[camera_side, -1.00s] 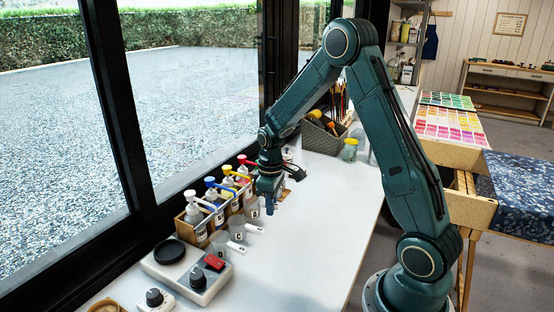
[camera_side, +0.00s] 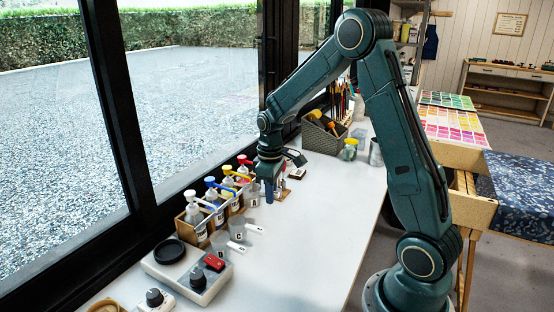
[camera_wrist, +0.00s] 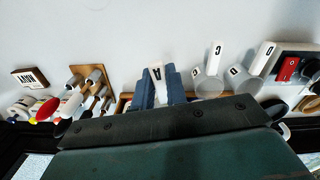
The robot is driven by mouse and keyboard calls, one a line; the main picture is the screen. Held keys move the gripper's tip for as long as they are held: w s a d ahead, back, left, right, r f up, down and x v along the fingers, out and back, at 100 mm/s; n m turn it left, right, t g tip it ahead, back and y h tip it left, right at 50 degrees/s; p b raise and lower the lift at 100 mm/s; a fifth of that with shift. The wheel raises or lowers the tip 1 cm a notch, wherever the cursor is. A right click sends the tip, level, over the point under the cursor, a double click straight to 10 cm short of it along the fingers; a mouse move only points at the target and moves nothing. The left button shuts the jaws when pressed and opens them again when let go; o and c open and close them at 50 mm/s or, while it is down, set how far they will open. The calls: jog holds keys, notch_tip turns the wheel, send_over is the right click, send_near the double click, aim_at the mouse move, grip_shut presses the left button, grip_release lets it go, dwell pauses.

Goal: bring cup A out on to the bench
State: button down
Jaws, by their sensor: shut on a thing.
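Cup A's white lettered handle (camera_wrist: 157,73) is between the blue fingers of my gripper (camera_wrist: 160,88) in the wrist view. My gripper (camera_side: 270,190) is shut on it and points down over the bench (camera_side: 320,215). A clear cup body (camera_side: 252,199) shows just left of the fingers in the side view. Most of cup A is hidden by the gripper in the wrist view. I cannot tell how far it is above the bench. Cup C (camera_wrist: 209,85) and cup D (camera_wrist: 246,82) stand to its right in the wrist view, handles outward.
A wooden tray of pump bottles (camera_side: 212,218) lines the window side. A small wooden rack (camera_wrist: 92,77) and a NAVY label block (camera_wrist: 29,78) are nearby. A scale (camera_side: 188,268) stands at the near end. The bench's right side is clear.

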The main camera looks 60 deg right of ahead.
jog(key=shift+f, duration=1.95)
jog(key=shift+r, duration=0.2)
jog(key=shift+r, duration=1.15)
jog(key=shift+s+d, duration=0.35)
jog(key=shift+s, duration=0.05)
jog(key=s+d, duration=0.2)
jog(key=s, duration=0.3)
jog(key=s+d+m, duration=0.1)
jog(key=s+d, duration=0.2)
jog(key=s, duration=0.3)
jog(key=s+d+f+m, duration=0.1)
jog(key=s+d, duration=0.1)
jog(key=s, duration=0.4)
jog(key=shift+d, duration=0.3)
jog(key=shift+w, duration=0.25)
